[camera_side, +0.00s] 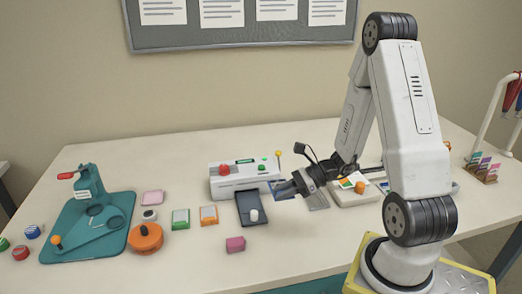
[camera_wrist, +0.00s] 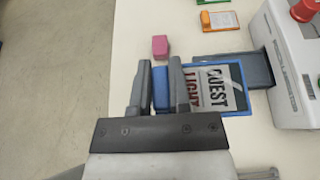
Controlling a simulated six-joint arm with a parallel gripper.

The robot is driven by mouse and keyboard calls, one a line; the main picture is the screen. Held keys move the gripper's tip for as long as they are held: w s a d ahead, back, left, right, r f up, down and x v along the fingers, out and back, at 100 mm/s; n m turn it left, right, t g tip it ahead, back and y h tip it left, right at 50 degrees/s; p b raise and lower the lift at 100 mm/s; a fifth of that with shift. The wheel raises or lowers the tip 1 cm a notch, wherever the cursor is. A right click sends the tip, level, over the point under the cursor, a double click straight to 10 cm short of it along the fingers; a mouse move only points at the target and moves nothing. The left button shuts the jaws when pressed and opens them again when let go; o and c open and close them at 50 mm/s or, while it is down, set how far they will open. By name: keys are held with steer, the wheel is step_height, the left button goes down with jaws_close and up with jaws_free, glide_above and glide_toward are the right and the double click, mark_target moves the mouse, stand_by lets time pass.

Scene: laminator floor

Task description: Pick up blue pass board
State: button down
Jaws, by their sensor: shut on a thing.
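The blue pass board shows in the wrist view as a blue-edged card (camera_wrist: 236,97) with large printed letters and a blue grip block (camera_wrist: 160,88) at its left. My gripper (camera_wrist: 159,80) is shut on that block, with one dark finger on each side. In the side view my gripper (camera_side: 283,188) is right of the dark tray, and a blue edge of the board shows at its tip. The board overlaps part of the tray in the wrist view. I cannot tell how far it is above the table.
A white machine (camera_side: 232,180) with a red knob stands behind the dark tray (camera_side: 246,197). A pink block (camera_side: 235,244), green board (camera_side: 180,218), orange board (camera_side: 209,215) and round orange thing (camera_side: 145,237) lie left. A teal press (camera_side: 90,210) stands further left.

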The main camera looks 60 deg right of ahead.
steer(key=shift+s+r, duration=0.15)
steer(key=shift+s, duration=0.15)
steer(key=shift+w+a, duration=0.1)
stand_by(0.4)
steer(key=shift+w+a, duration=0.2)
steer(key=shift+w, duration=0.3)
steer(key=w+a+r+m+t+h, duration=0.2)
steer(key=w+a+m+h, duration=0.1)
steer(key=w+a, duration=0.7)
steer(key=shift+w+r, duration=0.15)
steer(key=shift+w, duration=1.15)
step_height(320, 180, up, 10)
steer(key=w+m+t+h, duration=0.1)
steer(key=w+m+h, duration=0.1)
steer(key=shift+r+m+h, duration=0.15)
steer(key=shift+m+h, duration=0.15)
